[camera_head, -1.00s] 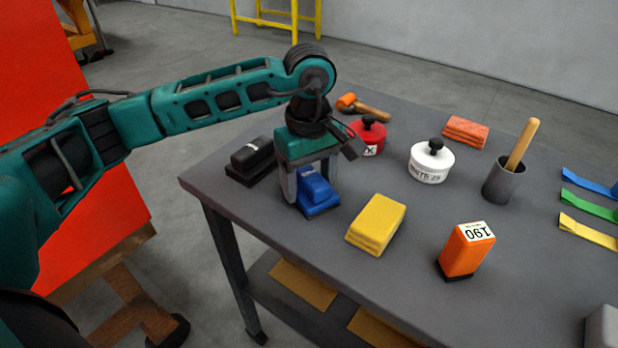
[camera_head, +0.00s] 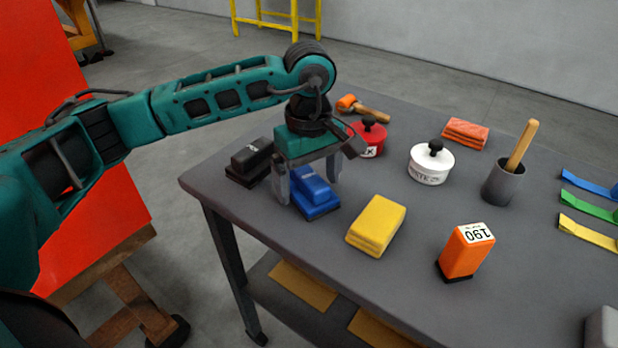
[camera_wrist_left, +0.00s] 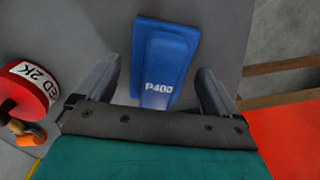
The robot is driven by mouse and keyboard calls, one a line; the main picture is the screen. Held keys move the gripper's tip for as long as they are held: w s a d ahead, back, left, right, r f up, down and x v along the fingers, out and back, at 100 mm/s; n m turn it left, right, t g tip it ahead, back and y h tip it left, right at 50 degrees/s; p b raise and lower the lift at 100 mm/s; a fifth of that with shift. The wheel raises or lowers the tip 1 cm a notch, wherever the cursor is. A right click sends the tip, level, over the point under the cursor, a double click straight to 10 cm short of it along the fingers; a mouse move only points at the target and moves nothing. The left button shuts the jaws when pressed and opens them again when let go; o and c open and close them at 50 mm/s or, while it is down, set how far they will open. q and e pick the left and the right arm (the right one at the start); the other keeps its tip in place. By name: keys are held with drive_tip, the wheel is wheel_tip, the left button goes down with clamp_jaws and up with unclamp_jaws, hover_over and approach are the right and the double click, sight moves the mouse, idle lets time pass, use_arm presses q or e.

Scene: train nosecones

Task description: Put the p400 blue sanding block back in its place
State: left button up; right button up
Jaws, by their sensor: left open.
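The blue sanding block (camera_head: 315,193) lies on the grey table near its left edge, beside the black sanding block (camera_head: 250,162). In the left wrist view the blue block (camera_wrist_left: 166,55) shows the label P400. My left gripper (camera_head: 308,192) points down over the blue block with its fingers apart, one on either side. In the left wrist view the left gripper (camera_wrist_left: 168,90) is open, with the block between and beyond the fingers. I cannot tell whether either finger touches it. My right gripper is not in view.
The front left table edge is close.

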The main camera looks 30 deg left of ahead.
sight(309, 175)
use_arm(q)
wheel_tip(309, 175, up, 12)
drive_tip(key=shift+f, duration=0.15)
idle(0.6)
